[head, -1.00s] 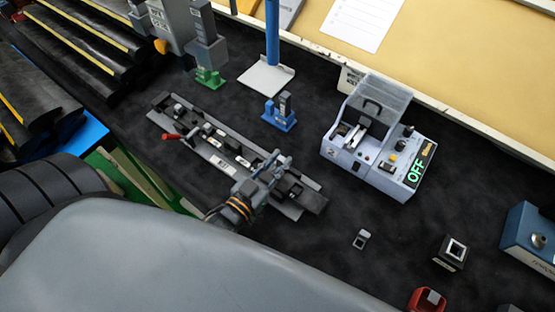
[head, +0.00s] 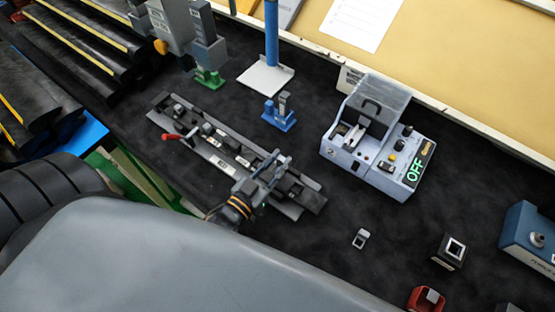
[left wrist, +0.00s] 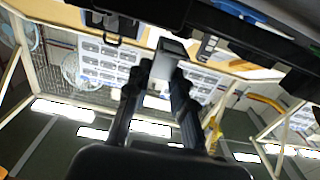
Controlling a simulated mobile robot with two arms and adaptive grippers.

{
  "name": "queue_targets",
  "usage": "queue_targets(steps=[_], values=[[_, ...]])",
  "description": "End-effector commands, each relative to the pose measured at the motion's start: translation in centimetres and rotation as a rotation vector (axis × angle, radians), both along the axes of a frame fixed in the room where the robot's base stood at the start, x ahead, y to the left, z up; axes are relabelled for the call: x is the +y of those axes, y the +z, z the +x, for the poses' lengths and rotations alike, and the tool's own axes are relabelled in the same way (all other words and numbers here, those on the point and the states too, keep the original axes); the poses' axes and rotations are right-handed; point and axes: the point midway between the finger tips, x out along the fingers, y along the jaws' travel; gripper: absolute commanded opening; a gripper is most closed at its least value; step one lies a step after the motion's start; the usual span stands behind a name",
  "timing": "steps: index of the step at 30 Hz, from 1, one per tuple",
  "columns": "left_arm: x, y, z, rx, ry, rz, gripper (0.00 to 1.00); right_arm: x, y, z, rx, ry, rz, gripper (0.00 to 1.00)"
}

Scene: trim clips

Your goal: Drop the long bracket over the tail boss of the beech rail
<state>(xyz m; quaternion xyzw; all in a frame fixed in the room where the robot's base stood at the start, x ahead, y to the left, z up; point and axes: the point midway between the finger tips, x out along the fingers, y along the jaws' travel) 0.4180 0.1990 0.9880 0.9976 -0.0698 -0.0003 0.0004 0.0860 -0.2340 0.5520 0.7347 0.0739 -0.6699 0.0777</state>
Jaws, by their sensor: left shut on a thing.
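My left gripper (head: 268,176) is over the right-hand end of a long dark rail fixture (head: 228,140). In the left wrist view, its fingers (left wrist: 163,68) are shut on a small grey piece (left wrist: 172,48), which I take for the long bracket; its shape is mostly hidden. The fixture holds a narrow strip with several small grey and white parts along it, and a red lever (head: 172,137) on its near side. No beech colour shows on the strip. The gripper hides part of the right-hand end, so I cannot tell whether the bracket touches a boss. My right gripper is not in view.
A grey machine with a lit OFF display (head: 414,172) stands right of the fixture. A blue stand (head: 279,115) and a green stand (head: 209,78) are behind it. A small grey square piece (head: 360,238) and a dark block (head: 448,252) lie at the front right, with free mat between.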

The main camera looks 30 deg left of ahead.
Motion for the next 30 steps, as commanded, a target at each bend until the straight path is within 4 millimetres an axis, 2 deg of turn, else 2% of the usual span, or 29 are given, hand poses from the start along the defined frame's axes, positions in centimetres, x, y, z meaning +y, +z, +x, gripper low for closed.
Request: queue_targets(steps=[30], values=[[0.0,0.04,0.02,-0.001,0.0,0.0,0.02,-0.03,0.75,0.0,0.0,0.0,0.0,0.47]])
